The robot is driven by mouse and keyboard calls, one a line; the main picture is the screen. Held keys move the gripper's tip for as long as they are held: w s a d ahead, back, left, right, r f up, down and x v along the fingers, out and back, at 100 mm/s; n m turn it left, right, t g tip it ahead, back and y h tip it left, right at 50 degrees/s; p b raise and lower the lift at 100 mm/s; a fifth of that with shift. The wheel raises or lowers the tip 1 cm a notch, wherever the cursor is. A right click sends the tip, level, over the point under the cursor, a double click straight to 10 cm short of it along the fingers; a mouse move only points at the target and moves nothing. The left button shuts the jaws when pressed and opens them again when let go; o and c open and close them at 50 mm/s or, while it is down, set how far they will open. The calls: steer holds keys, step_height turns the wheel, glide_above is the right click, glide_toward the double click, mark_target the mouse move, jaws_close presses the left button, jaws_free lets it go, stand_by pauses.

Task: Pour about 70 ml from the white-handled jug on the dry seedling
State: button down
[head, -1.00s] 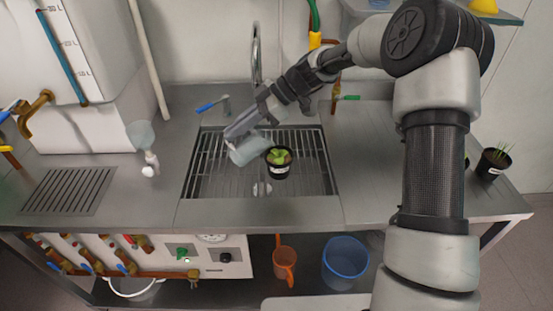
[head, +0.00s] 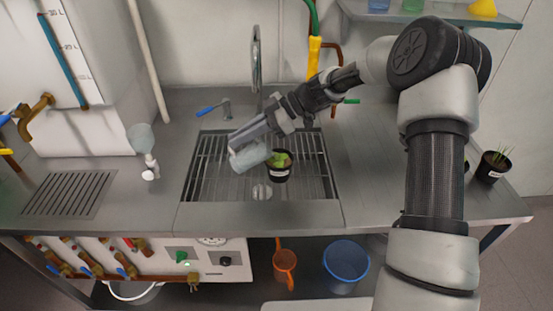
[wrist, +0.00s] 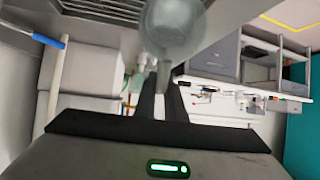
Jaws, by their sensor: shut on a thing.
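My gripper (head: 256,136) is over the sink grate, shut on a translucent pale jug (head: 249,158). The jug is tilted, its lower end toward a small dark pot (head: 277,172) with a green seedling (head: 281,157) on the grate (head: 205,172). The jug overlaps the pot's left edge in the head view; I cannot tell whether they touch. In the wrist view the jug (wrist: 173,25) is at the top centre, beyond the fingers. The jug's handle is hidden by the fingers, and no stream of water is visible.
A tap (head: 256,65) stands behind the sink. Another dark pot with thin green shoots (head: 493,165) stands at the counter's right end. A white dispenser-like fitting (head: 150,168) is left of the sink. The counter right of the sink (head: 375,150) is mostly clear.

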steer(key=shift+w+d+r+y+p, duration=0.1)
steer(key=shift+d+r+y+p, duration=0.4)
steer(key=shift+y+p, duration=0.1)
stand_by(2.3)
